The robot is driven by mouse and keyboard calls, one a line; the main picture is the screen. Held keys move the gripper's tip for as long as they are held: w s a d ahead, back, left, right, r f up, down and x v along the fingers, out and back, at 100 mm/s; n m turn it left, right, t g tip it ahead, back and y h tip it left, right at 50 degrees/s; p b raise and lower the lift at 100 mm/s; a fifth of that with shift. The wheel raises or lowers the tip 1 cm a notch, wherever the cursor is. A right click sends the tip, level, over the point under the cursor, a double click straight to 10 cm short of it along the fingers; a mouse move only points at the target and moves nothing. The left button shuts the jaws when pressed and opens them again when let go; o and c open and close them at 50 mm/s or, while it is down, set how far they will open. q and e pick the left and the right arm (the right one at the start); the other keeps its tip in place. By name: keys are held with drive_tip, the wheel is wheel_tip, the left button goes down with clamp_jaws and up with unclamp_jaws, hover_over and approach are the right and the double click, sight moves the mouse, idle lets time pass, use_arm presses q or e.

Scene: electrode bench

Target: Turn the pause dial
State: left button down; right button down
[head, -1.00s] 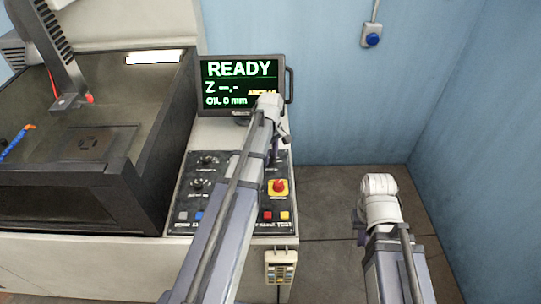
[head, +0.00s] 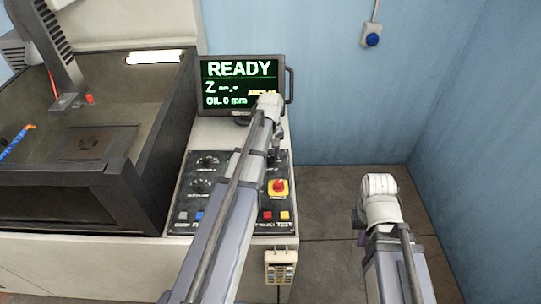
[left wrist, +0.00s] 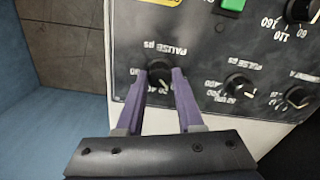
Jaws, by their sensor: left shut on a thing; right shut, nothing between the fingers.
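The pause dial (left wrist: 159,70) is a small black knob on the dark control panel, under its "PAUSE µs" label in the left wrist view. My left gripper (left wrist: 161,77) has its two purple fingers on either side of the knob, shut on it. In the head view my left arm reaches over the panel (head: 222,171) and hides the pause dial; the left fingers (head: 276,156) are barely visible there. My right gripper (head: 358,224) is shut and empty, low at the right over the floor, mostly hidden by its own wrist.
A screen (head: 241,84) reading READY stands behind the panel. A red emergency knob (head: 278,186) and several buttons lie close to my left arm. Other dials (left wrist: 240,85) sit beside the pause dial. A dark tank (head: 110,180) stands left. Floor at right is clear.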

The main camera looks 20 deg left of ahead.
sight(271, 158)
idle(0.3)
use_arm(q)
drive_tip(key=c, duration=0.5)
unclamp_jaws()
drive_tip(key=shift+c, duration=0.2)
wheel_tip(271, 158, up, 8)
drive_tip(key=p, duration=0.8)
drive_tip(key=shift+f, duration=0.1)
